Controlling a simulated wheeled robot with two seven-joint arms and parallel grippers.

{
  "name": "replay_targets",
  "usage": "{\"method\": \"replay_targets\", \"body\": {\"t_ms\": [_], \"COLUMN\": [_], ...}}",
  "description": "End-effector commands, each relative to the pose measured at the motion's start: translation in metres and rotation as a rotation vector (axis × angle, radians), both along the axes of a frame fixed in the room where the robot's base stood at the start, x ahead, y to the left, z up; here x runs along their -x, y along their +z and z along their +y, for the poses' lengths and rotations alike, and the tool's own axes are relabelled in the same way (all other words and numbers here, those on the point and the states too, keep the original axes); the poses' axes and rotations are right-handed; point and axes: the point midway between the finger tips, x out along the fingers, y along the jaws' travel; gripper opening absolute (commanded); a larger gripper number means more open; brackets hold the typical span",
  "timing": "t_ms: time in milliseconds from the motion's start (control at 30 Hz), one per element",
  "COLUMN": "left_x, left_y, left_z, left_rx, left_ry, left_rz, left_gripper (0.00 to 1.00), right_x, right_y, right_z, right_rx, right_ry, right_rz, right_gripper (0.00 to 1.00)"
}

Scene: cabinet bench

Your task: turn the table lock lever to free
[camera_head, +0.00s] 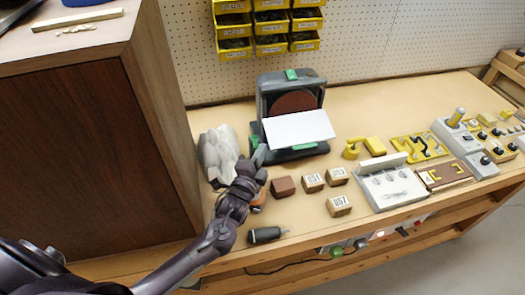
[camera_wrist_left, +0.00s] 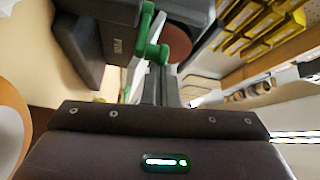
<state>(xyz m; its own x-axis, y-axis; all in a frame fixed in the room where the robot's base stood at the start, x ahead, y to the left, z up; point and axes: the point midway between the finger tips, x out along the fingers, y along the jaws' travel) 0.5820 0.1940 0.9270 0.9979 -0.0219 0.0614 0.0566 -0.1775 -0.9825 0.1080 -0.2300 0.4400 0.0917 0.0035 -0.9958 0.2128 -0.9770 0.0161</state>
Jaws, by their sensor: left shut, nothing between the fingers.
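The disc sander (camera_head: 290,92) stands on the bench with a white tilted table (camera_head: 299,128) in front of its dark red disc. A green lever (camera_head: 254,141) sits at the table's left side, and it shows larger in the left wrist view (camera_wrist_left: 152,50). I take it for the table lock lever. My left gripper (camera_head: 260,155) is at this side of the sander, close to the lever, fingers shut and empty. In the left wrist view the fingertips (camera_wrist_left: 162,85) reach toward the green part; whether they touch it I cannot tell. My right gripper is not in view.
A tall brown cabinet (camera_head: 95,150) stands left of my arm. A pale crumpled bag (camera_head: 215,150) is beside the gripper. Several small blocks (camera_head: 312,183) and a dark-handled tool (camera_head: 266,235) lie in front. Yellow bins (camera_head: 268,25) hang behind.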

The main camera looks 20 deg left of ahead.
Motion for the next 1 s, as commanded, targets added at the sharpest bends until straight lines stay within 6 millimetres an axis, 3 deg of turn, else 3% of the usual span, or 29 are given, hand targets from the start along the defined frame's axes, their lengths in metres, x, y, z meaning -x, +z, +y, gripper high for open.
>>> {"method": "replay_targets", "body": {"t_ms": [533, 1000], "left_x": [0.01, 0.011], "left_y": [0.0, 0.0], "left_z": [0.022, 0.026], "left_rx": [-0.003, -0.001], "left_ry": [0.002, 0.002], "left_rz": [0.001, 0.001], "left_gripper": [0.0, 0.0], "right_x": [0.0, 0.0], "right_y": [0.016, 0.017], "right_z": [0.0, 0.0], "right_rx": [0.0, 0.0], "right_ry": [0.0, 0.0], "right_rz": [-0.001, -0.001], "right_gripper": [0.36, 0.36]}}
